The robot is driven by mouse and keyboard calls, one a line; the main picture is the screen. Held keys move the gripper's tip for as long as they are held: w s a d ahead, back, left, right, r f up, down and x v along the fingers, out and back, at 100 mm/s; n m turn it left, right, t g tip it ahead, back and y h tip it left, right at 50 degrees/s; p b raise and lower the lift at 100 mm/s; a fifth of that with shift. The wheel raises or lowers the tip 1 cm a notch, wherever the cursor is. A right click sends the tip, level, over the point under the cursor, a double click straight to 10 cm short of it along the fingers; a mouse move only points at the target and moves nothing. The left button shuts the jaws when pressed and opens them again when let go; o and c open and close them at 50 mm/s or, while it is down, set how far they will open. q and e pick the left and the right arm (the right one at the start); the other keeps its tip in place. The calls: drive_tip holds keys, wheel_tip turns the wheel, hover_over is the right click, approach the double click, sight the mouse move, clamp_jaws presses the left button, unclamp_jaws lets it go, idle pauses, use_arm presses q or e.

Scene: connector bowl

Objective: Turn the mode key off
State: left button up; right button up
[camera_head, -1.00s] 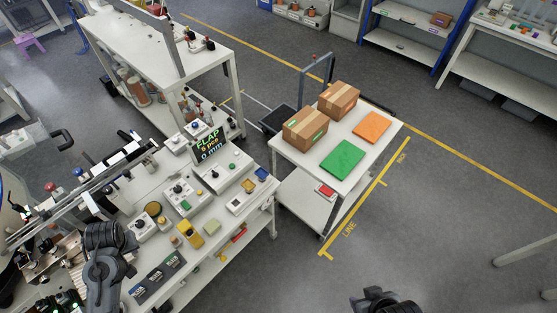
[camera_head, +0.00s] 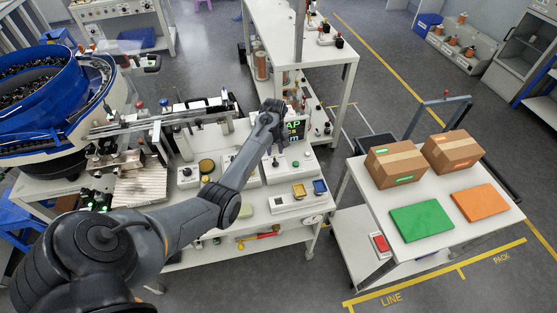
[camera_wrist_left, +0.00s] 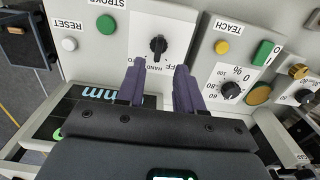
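The mode key (camera_wrist_left: 158,45) is a black rotary knob on a light panel, with upside-down lettering that seems to read HAND and OFF beside it. I cannot tell which mark it points at. My left gripper (camera_wrist_left: 159,75) is open, with its two dark fingers apart and their tips just short of the knob, one to each side of its line. I see no contact. In the head view my left gripper (camera_head: 272,128) is over the control boxes at the back of the bench, and the arm hides part of them. The key is not clear there. My right gripper is out of view.
In the wrist view, a green button (camera_wrist_left: 106,24), a white reset button (camera_wrist_left: 69,44), a yellow button (camera_wrist_left: 222,46) and a percent dial (camera_wrist_left: 231,90) flank the key. The display (camera_head: 296,128) stands close to the gripper. A blue feeder bowl (camera_head: 45,90) is at left.

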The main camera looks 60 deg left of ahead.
sight(275, 161)
use_arm(q)
drive_tip(key=shift+w+f+b, duration=0.1)
drive_tip(key=shift+f+b, duration=0.3)
drive_tip(key=shift+f, duration=2.8)
clamp_jaws()
